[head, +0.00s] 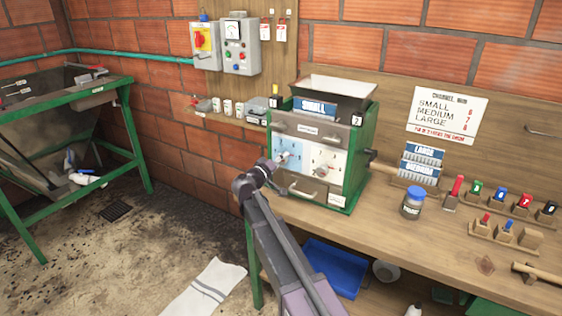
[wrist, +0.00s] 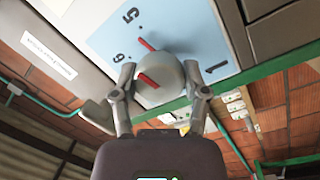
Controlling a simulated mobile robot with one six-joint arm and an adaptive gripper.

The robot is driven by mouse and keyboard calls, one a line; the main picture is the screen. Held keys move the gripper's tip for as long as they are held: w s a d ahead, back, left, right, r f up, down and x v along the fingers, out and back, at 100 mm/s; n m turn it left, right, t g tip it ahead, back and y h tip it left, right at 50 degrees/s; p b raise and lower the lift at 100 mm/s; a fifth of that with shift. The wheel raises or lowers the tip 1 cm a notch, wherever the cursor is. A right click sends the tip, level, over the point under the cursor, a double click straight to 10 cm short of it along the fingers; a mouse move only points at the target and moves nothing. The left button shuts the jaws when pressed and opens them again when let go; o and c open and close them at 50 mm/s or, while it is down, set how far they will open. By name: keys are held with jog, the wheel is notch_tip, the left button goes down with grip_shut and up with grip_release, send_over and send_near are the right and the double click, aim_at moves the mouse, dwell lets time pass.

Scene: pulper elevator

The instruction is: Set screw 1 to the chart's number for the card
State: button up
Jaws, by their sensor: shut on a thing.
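A green-framed machine (head: 357,165) on the bench has a light blue dial plate (head: 287,148) on the left and a white one (head: 326,166) on the right. My gripper (head: 268,167) is at the blue plate. In the wrist view my gripper (wrist: 160,78) is shut on a round grey knob (wrist: 170,93), one finger on each side. The knob has a red mark; another red mark shows just beyond it, near the printed 5 and 6. The card (head: 315,106) on the machine reads SMALL. The wall chart (head: 449,114) lists SMALL 6, MEDIUM 7, LARGE 8.
LARGE and MEDIUM cards (head: 420,165) stand in a rack at the right. A jar (head: 413,203) and several coloured-handled tools (head: 498,197) are on the bench. A control box (head: 240,48) hangs on the wall. A green-framed trough (head: 55,110) stands at the left.

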jog(key=n, duration=0.4)
jog(key=shift+n+t+b, duration=0.3)
jog(key=shift+b, duration=0.1)
jog(key=n, duration=0.5)
jog(key=shift+t, duration=0.4)
jog(key=shift+n+y+b, duration=0.3)
jog(key=shift+w, duration=0.1)
jog(key=o, duration=1.1)
jog(key=shift+d, duration=0.1)
jog(key=shift+o, duration=0.2)
jog(key=shift+m, duration=0.4)
